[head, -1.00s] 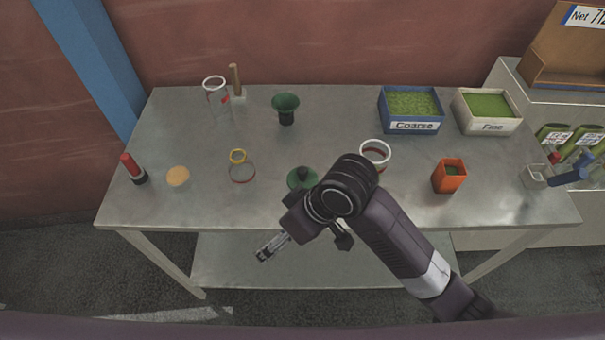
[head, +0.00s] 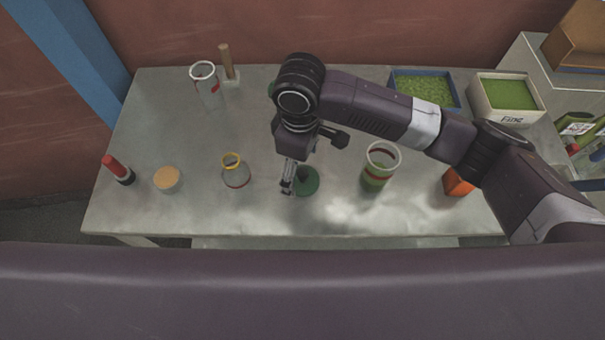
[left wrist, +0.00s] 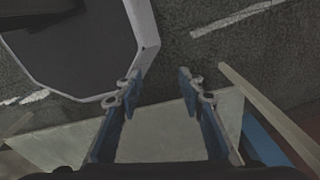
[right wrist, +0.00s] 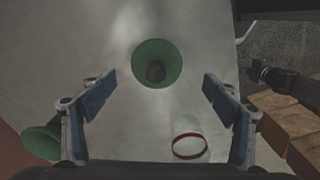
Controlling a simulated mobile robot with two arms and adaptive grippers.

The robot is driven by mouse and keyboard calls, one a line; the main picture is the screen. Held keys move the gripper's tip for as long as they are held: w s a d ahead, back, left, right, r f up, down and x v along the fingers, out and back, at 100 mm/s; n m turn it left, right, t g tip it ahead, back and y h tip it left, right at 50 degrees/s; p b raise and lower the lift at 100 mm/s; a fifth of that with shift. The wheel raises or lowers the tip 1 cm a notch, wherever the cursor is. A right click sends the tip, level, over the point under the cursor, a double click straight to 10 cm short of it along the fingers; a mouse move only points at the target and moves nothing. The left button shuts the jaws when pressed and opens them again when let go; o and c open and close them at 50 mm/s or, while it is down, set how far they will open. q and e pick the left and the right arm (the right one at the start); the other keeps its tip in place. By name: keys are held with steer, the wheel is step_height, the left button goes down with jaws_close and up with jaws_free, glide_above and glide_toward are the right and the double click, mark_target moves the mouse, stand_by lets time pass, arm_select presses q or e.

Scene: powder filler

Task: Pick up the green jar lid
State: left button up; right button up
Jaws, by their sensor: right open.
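The green jar lid (head: 309,184), a green disc with a dark knob, lies on the metal table near its front edge. My right gripper (head: 288,188) points down just left of it in the head view and partly covers it. In the right wrist view the lid (right wrist: 157,48) shows whole, beyond and between the open, empty fingers (right wrist: 160,86). I cannot tell the exact height of the fingers above it. My left gripper (left wrist: 157,85) is open and empty over the floor beside the table; it is out of the head view.
A clear jar (head: 235,172) stands left of the lid, and a jar with green contents (head: 380,170) stands right. The green funnel (right wrist: 40,143) is farther back. An orange container (head: 457,184) is partly behind my right arm.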

mark_target(303, 172)
steer(key=f, duration=0.1)
steer(key=f+p, duration=0.1)
steer(key=shift+w+d+f, duration=0.1)
steer(key=shift+d+f, duration=0.15)
steer(key=shift+f, duration=0.05)
steer(key=shift+w+f, duration=0.2)
steer(key=shift+f, duration=0.95)
steer(key=c, duration=0.7)
arm_select(q)
steer(key=shift+w+r, duration=0.2)
steer(key=shift+r, duration=0.3)
steer(key=shift+w+r, duration=0.2)
steer(key=shift+r, duration=0.25)
arm_select(e)
steer(key=c, duration=0.4)
